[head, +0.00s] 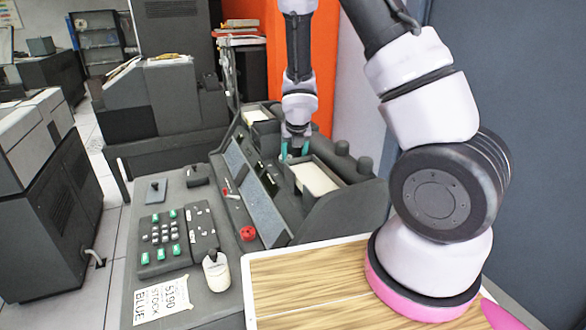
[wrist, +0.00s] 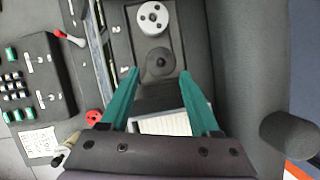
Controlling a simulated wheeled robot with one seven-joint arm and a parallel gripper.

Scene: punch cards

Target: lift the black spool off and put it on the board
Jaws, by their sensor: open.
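A round black piece with a small centre hub, which looks like the black spool (wrist: 160,62), sits in a recessed panel in the wrist view. It lies just beyond and between the fingertips of my gripper (wrist: 159,76), which is open and empty. I cannot tell the height gap between them. In the head view my gripper (head: 295,155) hangs over the machine, and the spool is hidden there. The wooden board (head: 300,285), with pale edging, is at the front, beside the machine.
A grey disc with holes (wrist: 152,18) sits just above the spool in the wrist view. A tray of pale cards (head: 313,177) lies near my gripper. A black post (wrist: 290,135) stands at right. Keypad, red knob (head: 247,233) and white bottle (head: 216,271) stand left. The board's left part is bare.

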